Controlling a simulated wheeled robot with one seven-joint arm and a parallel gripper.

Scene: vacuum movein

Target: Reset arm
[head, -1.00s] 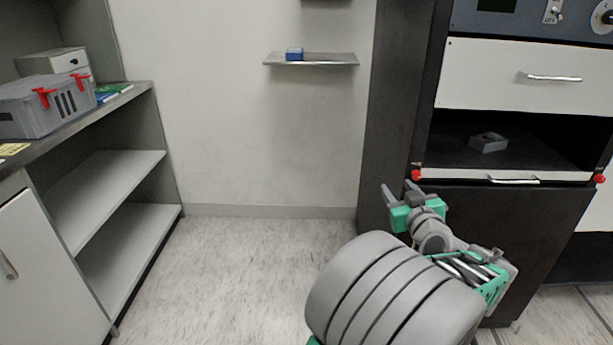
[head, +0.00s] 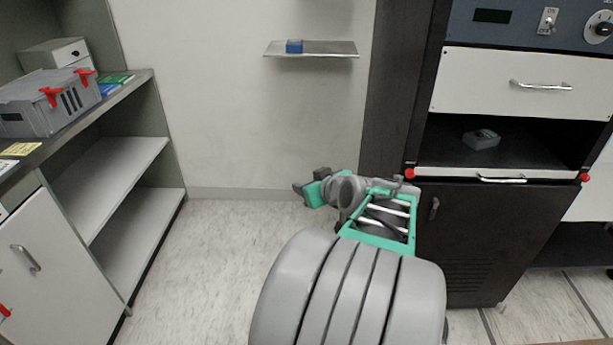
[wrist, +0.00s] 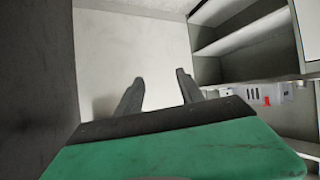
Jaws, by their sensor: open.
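My gripper (head: 303,189) is in the middle of the head view, in front of the pale wall and left of the dark cabinet. It points to the left and touches nothing. In the wrist view my gripper (wrist: 158,92) shows two dark fingers spread apart with nothing between them.
A wall shelf (head: 335,50) holds a blue box (head: 294,46). A grey case (head: 40,108) with red latches sits on the left counter. Floor (head: 215,260) between is clear.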

